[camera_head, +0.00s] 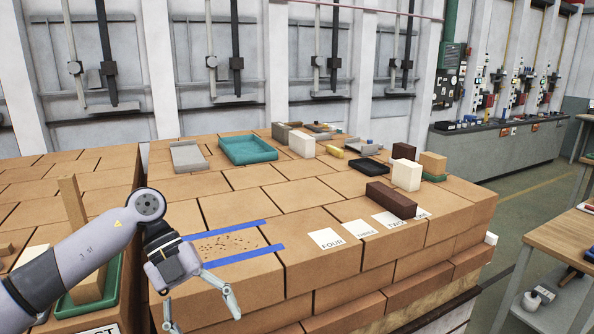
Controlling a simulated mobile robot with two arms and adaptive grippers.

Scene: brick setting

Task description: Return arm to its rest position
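My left arm comes in from the left, and my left gripper (202,315) hangs at its end in front of the near edge of the brick stack (277,187). Its two fingers are spread wide apart, with nothing visible between them. The lower tip of one finger is close to the bottom of the picture. My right arm and gripper are out of view.
Blue tape strips (228,256) flank a speckled patch. A green tray (247,149), black tray (369,167), dark brown brick (390,199) and white brick (406,175) lie on the stack. A green bin (105,291) holding bricks stands left, beside my arm. A wooden table (562,240) stands right.

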